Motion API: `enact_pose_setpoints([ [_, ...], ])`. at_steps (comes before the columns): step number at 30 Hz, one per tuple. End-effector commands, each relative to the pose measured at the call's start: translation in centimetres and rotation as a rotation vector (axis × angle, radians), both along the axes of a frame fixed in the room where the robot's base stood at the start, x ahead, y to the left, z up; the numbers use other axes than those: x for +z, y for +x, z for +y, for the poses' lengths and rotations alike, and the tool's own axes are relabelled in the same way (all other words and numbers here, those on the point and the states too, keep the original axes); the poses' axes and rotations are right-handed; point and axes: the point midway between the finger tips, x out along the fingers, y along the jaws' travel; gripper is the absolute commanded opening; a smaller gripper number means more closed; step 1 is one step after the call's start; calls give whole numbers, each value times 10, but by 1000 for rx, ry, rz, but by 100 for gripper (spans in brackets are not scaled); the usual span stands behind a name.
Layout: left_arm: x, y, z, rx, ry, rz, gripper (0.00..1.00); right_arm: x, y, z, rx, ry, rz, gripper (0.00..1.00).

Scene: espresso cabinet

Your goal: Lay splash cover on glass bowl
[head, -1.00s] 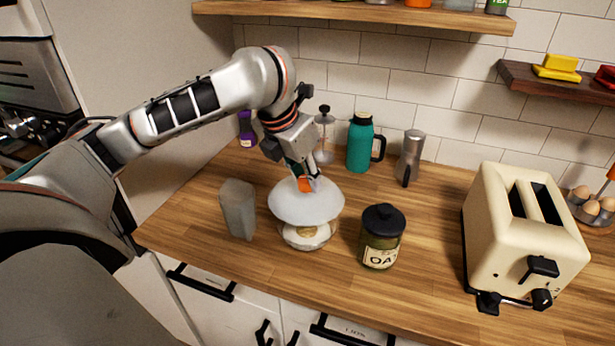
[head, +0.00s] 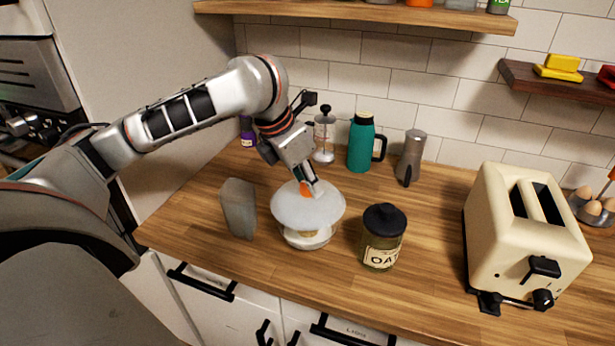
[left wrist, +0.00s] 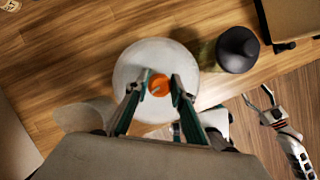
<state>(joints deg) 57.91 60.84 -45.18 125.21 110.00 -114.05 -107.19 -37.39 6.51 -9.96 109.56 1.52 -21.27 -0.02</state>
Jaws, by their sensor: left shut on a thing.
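The splash cover (head: 308,212) is a pale, translucent dome with an orange knob (left wrist: 159,85). My left gripper (head: 309,190) is shut on this knob from above, and its two fingers flank the knob in the left wrist view (left wrist: 158,88). The cover is roughly level over the glass bowl (head: 309,241), whose lower part shows beneath the cover's rim. I cannot tell whether the rim touches the bowl. In the left wrist view the cover (left wrist: 135,68) hides the bowl.
A grey block-like container (head: 239,208) stands close left of the bowl, and a dark-lidded oats jar (head: 382,238) stands close right. A teal flask (head: 361,146), a French press (head: 324,138) and a metal pot (head: 410,158) stand behind. A cream toaster (head: 525,235) is at right.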

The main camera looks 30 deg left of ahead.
Motion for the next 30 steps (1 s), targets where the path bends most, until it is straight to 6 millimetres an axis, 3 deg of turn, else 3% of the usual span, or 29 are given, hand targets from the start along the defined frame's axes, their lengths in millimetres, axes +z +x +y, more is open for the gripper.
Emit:
enact_pose_setpoints([
  [15, -33, 0, 0, 1, 1, 1, 0, 0, 1, 1, 17, -5, -10, 75],
  [30, -37, 0, 0, 1, 1, 1, 0, 3, 3, 3, 15, 1, -16, 75],
])
